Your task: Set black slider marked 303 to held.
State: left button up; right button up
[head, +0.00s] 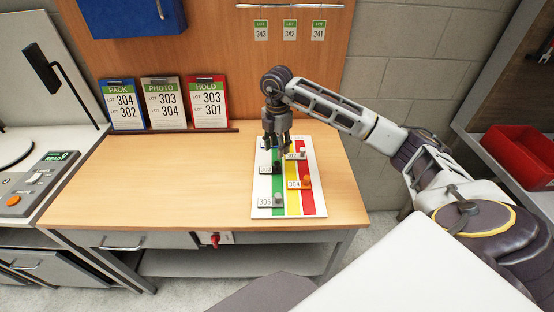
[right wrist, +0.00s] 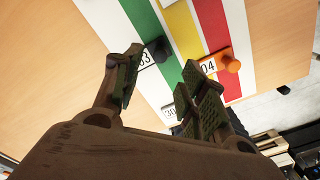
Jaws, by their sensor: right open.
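The black slider (head: 277,167) marked 303 sits over the green stripe of a white board (head: 263,142) with green, yellow and red stripes. Its knob shows in the right wrist view (right wrist: 158,50), its label partly hidden by a finger. My right gripper (head: 277,143) is open above the upper part of the board, fingers pointing down. In the right wrist view its fingertips (right wrist: 165,70) lie to either side of the black knob, with nothing gripped. Contact cannot be told. Column headings are too small to read. My left gripper is out of view.
A white slider (head: 302,150), an orange slider marked 304 (head: 307,182) and a grey slider marked 305 (head: 278,199) are on the same board. PACK, PHOTO and HOLD cards (head: 207,103) stand at the back; HOLD lists 303 and 301. The wooden tabletop (head: 170,180) is clear left of the board.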

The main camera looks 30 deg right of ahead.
aim_at(277, 162)
jog(key=shift+f+p, duration=0.35)
jog(key=shift+f, duration=3)
grip_shut()
